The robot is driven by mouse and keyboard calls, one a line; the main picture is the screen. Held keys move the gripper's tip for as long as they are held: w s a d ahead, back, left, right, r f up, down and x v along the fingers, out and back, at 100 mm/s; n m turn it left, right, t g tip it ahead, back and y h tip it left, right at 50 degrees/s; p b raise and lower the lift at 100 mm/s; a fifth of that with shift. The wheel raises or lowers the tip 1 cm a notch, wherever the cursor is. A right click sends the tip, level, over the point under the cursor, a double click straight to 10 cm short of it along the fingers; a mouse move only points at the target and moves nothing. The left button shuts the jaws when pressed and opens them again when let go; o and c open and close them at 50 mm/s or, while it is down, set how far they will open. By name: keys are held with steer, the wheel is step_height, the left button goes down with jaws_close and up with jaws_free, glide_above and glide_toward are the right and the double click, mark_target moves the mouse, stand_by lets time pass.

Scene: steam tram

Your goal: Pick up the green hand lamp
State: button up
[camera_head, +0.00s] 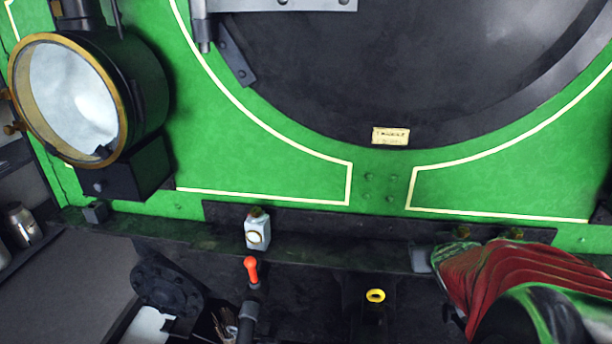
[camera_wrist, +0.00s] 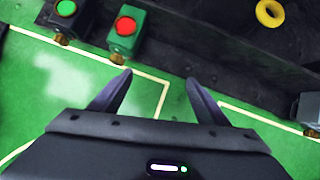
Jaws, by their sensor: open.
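In the wrist view, a green-bodied lamp with a red lens (camera_wrist: 124,32) stands left of centre. To its left, a dark-bodied lamp with a green lens (camera_wrist: 66,9) is cut by the top edge. Both have brass tops. My gripper (camera_wrist: 158,77) is open and empty, its two dark fingers apart. The red-lens lamp is beyond the left fingertip, and the green-lens lamp lies further left. Neither is between the fingers. In the head view, brass tops show on the right of the ledge, but the lamp bodies are mostly hidden, and my fingers cannot be made out.
A pale grey lamp (camera_head: 257,232) stands on the dark ledge (camera_head: 330,250) of the green tram front. An orange-topped lever (camera_head: 251,270) and a yellow ring (camera_head: 375,295) are below. A large brass-rimmed headlamp (camera_head: 75,95) juts out at left. The middle of the ledge looks clear.

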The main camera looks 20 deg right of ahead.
mark_target(453, 231)
steer(key=s+d+f+m+t, duration=0.1)
steer(key=s+d+f+t, duration=0.1)
steer(key=s+d+f, duration=0.4)
steer(key=shift+s+d+t+y, duration=0.35)
steer(key=shift+s+d, duration=0.3)
steer(key=shift+d, duration=0.5)
steer(key=shift+x, duration=4.3)
steer(key=shift+d, duration=0.1)
steer(key=shift+x, duration=2.55)
steer(key=shift+r, duration=0.1)
steer(key=shift+w, duration=0.1)
steer(key=c, duration=1.6)
